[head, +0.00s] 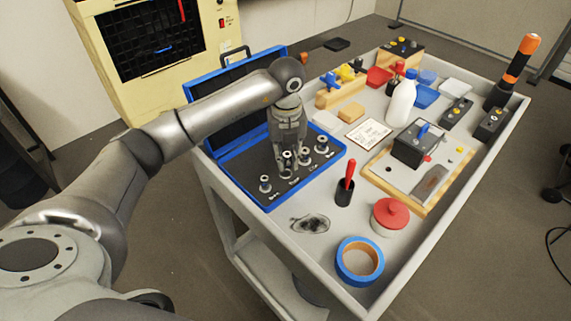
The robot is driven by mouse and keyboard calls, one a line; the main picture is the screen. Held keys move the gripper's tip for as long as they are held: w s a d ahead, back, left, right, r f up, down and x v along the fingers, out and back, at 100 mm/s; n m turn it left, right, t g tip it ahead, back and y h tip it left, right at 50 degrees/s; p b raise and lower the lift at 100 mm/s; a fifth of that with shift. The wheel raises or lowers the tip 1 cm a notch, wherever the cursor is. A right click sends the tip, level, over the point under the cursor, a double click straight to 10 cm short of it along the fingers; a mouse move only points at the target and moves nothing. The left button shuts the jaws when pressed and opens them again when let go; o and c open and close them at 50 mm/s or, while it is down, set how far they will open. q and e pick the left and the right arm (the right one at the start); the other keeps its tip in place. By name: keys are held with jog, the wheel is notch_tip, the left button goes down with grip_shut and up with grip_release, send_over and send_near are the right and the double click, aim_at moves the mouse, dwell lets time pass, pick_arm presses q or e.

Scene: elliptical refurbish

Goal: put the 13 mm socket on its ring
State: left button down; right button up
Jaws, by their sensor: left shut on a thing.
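My left gripper (287,150) points down over the open blue socket case (277,203). It is shut on a small metal socket (287,158), close above the case's dark insert; whether the socket touches the insert is hard to tell. Other metal sockets stand upright in the row, one at the left end (265,184), one just right of the gripper (304,155) and one near the right end (322,143). Pale size marks lie in front of them, too small to read. The ring under the gripper is hidden. My right gripper is not in view.
The case sits on a grey cart (240,219) with a raised rim. To its right are a red-handled tool in a black cup (345,186), a white pot with a red lid (388,217), blue tape (359,262), a wooden-edged tray (415,208) and a white bottle (401,104).

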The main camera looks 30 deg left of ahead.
aim_at(285, 174)
pick_arm(q)
jog(key=shift+w+a+f, duration=0.1)
jog(key=shift+a+f, duration=0.15)
jog(key=shift+f, duration=0.15)
notch_tip(285, 174, down, 2)
jog(key=shift+f+p, duration=0.2)
jog(key=shift+p, duration=0.15)
jog(key=shift+f, duration=0.35)
jog(key=shift+f, duration=0.2)
jog(key=c, duration=1.3)
grip_release()
jog(key=shift+c, duration=0.2)
jog(key=shift+r, duration=0.1)
